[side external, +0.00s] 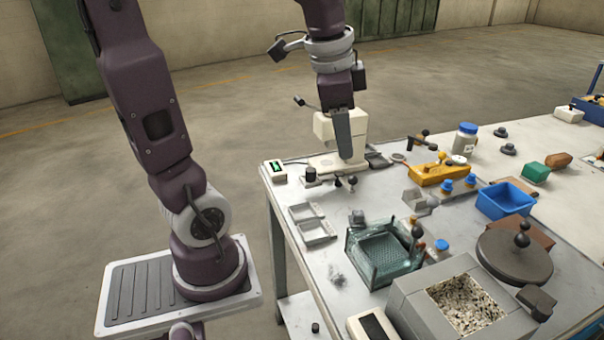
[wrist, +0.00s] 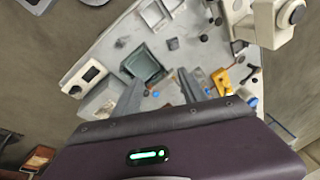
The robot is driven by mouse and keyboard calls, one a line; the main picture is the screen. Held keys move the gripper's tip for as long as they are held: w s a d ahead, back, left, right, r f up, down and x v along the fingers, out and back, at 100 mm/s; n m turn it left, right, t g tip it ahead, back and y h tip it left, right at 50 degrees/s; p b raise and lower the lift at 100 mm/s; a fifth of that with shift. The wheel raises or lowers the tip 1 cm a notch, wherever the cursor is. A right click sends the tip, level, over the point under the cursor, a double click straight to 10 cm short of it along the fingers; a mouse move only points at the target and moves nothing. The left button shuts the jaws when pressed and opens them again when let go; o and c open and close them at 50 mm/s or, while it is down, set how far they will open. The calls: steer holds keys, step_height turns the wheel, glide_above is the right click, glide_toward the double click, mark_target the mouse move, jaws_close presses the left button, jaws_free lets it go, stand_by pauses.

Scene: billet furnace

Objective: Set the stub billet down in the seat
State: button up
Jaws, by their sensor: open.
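My gripper (side external: 345,155) is open and empty, pointing down above the table's far left corner, in front of a cream machine. In the wrist view its two fingers (wrist: 160,78) stand apart with nothing between them. I cannot tell for sure which piece is the stub billet; a small grey piece (side external: 357,217) lies near the middle of the table, away from the gripper. The seat is not clearly identifiable either; a grey notched block (side external: 420,201) stands to the right of that piece.
A glassy green basket (side external: 384,256) stands mid-table, and also shows in the wrist view (wrist: 145,64). A grey box with speckled fill (side external: 468,303) stands in front. A round dark lid (side external: 515,255), blue bin (side external: 506,200) and yellow fixture (side external: 440,174) crowd the right. Grey trays (side external: 316,232) lie left.

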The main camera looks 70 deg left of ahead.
steer(key=s+d+f+n+t, duration=0.1)
steer(key=s+d+n, duration=0.1)
steer(key=s+d, duration=0.3)
steer(key=s+d+f+n+t+h, duration=0.1)
steer(key=s+d+n, duration=0.1)
steer(key=s+d, duration=0.3)
steer(key=shift+s+n+t, duration=0.3)
steer(key=shift+s+n, duration=0.1)
steer(key=shift+s, duration=0.35)
steer(key=shift+a, duration=0.1)
steer(key=shift+c, duration=0.4)
